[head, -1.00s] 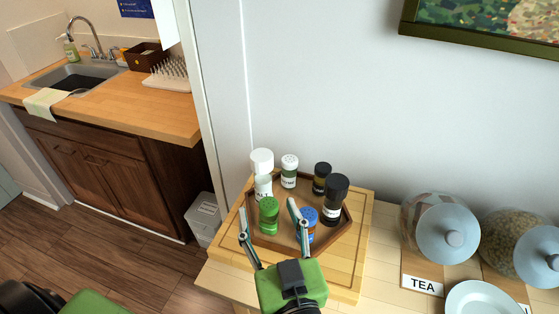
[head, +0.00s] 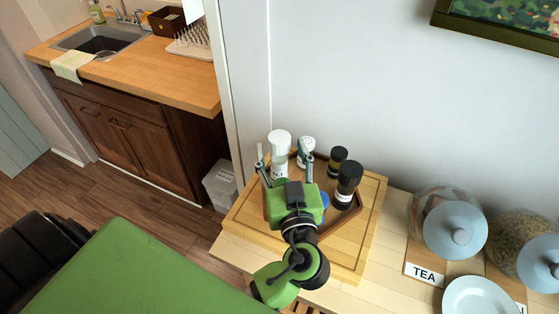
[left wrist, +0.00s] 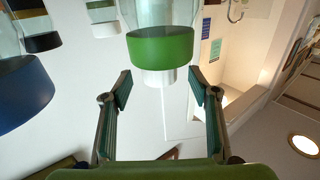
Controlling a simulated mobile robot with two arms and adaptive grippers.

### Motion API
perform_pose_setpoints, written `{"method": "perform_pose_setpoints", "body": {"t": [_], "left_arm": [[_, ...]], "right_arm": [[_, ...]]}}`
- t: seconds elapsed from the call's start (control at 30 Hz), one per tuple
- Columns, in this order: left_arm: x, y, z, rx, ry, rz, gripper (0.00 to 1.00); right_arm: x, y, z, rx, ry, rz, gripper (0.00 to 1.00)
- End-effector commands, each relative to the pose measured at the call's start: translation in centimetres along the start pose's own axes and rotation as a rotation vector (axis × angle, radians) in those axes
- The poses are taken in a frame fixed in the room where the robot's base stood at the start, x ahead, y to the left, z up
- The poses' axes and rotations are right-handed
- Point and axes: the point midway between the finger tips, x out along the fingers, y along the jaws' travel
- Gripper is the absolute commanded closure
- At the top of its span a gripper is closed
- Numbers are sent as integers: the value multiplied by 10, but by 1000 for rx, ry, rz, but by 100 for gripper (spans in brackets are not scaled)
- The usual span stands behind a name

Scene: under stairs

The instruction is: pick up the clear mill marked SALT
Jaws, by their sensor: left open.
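The clear mill marked SALT has a tall white cap (head: 279,140); part of its label (head: 277,173) reads "LT". It stands upright on the hexagonal wooden tray (head: 350,213). My left gripper (head: 284,160) is open and empty, its fingers showing on either side of the mill in the head view. In the left wrist view, which is upside down, a green-capped jar (left wrist: 162,46) stands ahead of the gripper (left wrist: 160,86), with a white cap (left wrist: 159,78) behind it. My right gripper is not in view.
A white-capped shaker (head: 306,145), a small black-capped jar (head: 337,161) and a tall black mill (head: 348,185) stand on the tray. A blue-capped jar (left wrist: 22,92) is beside the gripper. The TEA canister (head: 450,222) is to the right, the wall behind.

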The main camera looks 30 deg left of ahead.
Motion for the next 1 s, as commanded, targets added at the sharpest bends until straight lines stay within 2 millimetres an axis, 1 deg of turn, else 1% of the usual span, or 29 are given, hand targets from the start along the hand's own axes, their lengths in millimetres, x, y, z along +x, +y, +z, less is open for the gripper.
{"method": "perform_pose_setpoints", "body": {"t": [0.03, 0.1, 0.2, 0.3, 0.4, 0.57, 0.6, 0.67, 0.7, 0.77, 0.8, 1.0], "left_arm": [[8, -1, -7, 3, 5, -2, 45], [16, 0, -7, 3, 4, -1, 45], [29, 0, -5, 3, 4, -1, 45], [38, 0, -3, 2, 3, -1, 45], [42, 0, -1, 0, 1, 0, 45], [42, 0, 0, -1, 1, 0, 45], [42, 0, 0, -1, 1, 0, 48], [41, 0, 0, -1, 1, 0, 63], [41, 0, 0, -1, 1, 0, 74], [41, 0, 0, -1, 1, 0, 89], [41, 0, 0, 0, 1, 0, 100], [41, 0, -1, -1, 2, -1, 100]], "right_arm": [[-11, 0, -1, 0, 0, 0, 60], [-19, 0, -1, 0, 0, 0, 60], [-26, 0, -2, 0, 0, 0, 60], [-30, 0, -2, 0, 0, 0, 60], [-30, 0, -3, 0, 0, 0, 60], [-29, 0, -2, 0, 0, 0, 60], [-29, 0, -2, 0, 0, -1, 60], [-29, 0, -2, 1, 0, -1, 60], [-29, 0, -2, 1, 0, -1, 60], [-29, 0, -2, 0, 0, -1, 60], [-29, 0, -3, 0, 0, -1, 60], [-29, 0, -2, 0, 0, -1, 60]]}}
